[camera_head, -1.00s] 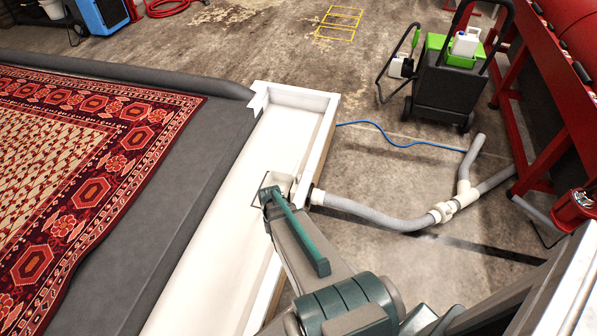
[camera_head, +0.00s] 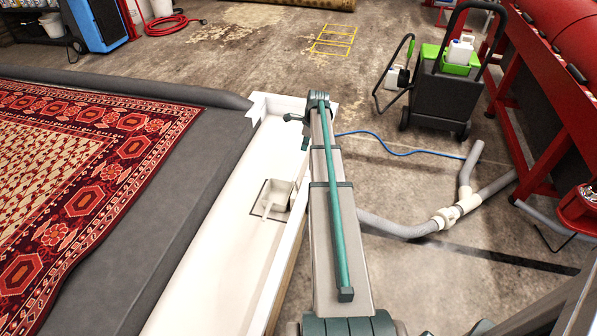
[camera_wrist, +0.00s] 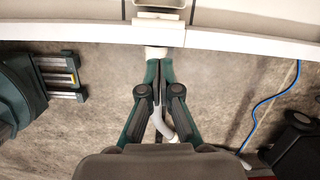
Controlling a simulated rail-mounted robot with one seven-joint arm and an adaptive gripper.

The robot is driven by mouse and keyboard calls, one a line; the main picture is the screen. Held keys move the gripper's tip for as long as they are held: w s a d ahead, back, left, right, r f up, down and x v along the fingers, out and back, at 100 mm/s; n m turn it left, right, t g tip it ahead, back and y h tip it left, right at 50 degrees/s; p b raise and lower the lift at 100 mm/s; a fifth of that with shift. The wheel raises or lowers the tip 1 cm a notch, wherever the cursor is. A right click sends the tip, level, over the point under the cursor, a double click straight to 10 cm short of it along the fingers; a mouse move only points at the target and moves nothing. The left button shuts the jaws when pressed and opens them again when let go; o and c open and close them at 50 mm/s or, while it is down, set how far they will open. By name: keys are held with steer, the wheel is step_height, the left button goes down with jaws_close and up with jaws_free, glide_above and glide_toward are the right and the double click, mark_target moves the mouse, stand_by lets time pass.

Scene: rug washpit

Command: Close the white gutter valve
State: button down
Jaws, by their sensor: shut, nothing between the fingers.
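A grey hose (camera_head: 395,228) runs from the gutter's side to a white pipe joint (camera_head: 446,216). A blue cord (camera_head: 400,146) and a black cart (camera_head: 443,100) are on the floor to the right. A red patterned rug (camera_head: 75,165) lies left of the gutter.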

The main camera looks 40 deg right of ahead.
steer(key=m, duration=0.1)
steer(key=b, duration=0.2)
glide_toward(297, 172)
steer(key=f, duration=0.4)
steer(key=w+f, duration=0.1)
steer(key=f, duration=0.2)
steer(key=shift+a, duration=0.4)
steer(key=shift+f+p, duration=0.4)
steer(key=shift+f, duration=2.7)
